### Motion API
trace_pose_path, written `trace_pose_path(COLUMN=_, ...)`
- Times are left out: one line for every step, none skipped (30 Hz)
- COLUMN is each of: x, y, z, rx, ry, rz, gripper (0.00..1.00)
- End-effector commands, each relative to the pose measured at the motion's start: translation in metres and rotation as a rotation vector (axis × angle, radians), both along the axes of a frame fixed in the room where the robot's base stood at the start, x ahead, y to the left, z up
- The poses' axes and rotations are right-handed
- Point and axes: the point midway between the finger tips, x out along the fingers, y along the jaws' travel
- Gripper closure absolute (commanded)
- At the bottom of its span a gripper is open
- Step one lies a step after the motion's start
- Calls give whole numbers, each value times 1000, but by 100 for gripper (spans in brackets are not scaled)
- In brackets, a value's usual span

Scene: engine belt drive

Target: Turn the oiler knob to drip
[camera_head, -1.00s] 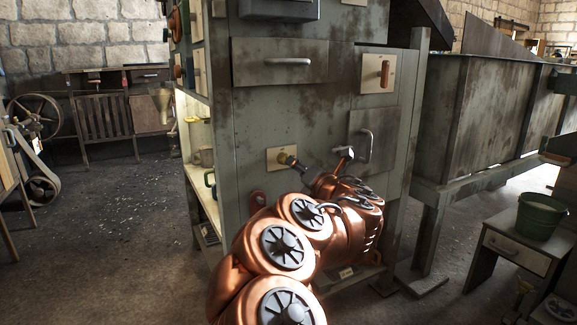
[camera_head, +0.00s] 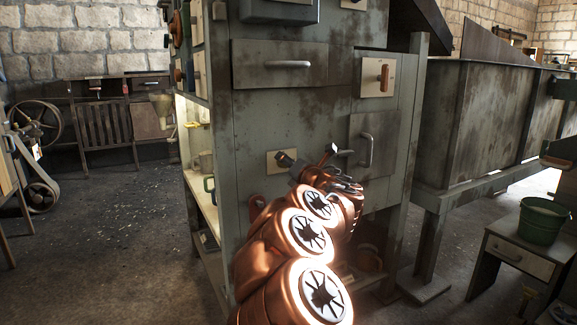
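A small cream plate (camera_head: 272,163) sits on the front of the grey-green cabinet, left of my gripper. The brass knob that this plate bears is hidden now behind the dark left finger of my gripper. I cannot read any mark on the plate, so I cannot tell if this is the oiler knob. My gripper (camera_head: 311,155) is open, its two fingertips spread apart, with nothing seen between them. The left fingertip overlaps the plate's right edge; touching or apart, I cannot tell. A second cream plate (camera_head: 368,87) with an orange-brown handle (camera_head: 384,77) is higher up at right.
The cabinet (camera_head: 260,125) has a drawer with a pale handle (camera_head: 287,64) above and a panel with a curved handle (camera_head: 366,149) just right of my gripper. A green bucket (camera_head: 541,220) stands on a small table at right. Open floor lies at left.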

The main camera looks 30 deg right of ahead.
Motion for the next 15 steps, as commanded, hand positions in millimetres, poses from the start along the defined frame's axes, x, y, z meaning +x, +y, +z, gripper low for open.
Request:
trace_pose_path(x=0, y=0, z=0, rx=0, ry=0, rz=0, gripper=45)
trace_pose_path(x=0, y=0, z=0, rx=0, ry=0, rz=0, gripper=45)
trace_pose_path(x=0, y=0, z=0, rx=0, ry=0, rz=0, gripper=50)
trace_pose_path(x=0, y=0, z=0, rx=0, ry=0, rz=0, gripper=53)
trace_pose_path(x=0, y=0, z=0, rx=0, ry=0, rz=0, gripper=56)
trace_pose_path(x=0, y=0, z=0, rx=0, ry=0, rz=0, gripper=60)
trace_pose_path(x=0, y=0, z=0, rx=0, ry=0, rz=0, gripper=63)
trace_pose_path(x=0, y=0, z=0, rx=0, ry=0, rz=0, gripper=66)
trace_pose_path(x=0, y=0, z=0, rx=0, ry=0, rz=0, gripper=70)
trace_pose_path(x=0, y=0, z=0, rx=0, ry=0, rz=0, gripper=74)
trace_pose_path(x=0, y=0, z=0, rx=0, ry=0, rz=0, gripper=77)
trace_pose_path(x=0, y=0, z=0, rx=0, ry=0, rz=0, gripper=81)
trace_pose_path(x=0, y=0, z=0, rx=0, ry=0, rz=0, gripper=84)
trace_pose_path(x=0, y=0, z=0, rx=0, ry=0, rz=0, gripper=87)
trace_pose_path(x=0, y=0, z=0, rx=0, ry=0, rz=0, gripper=91)
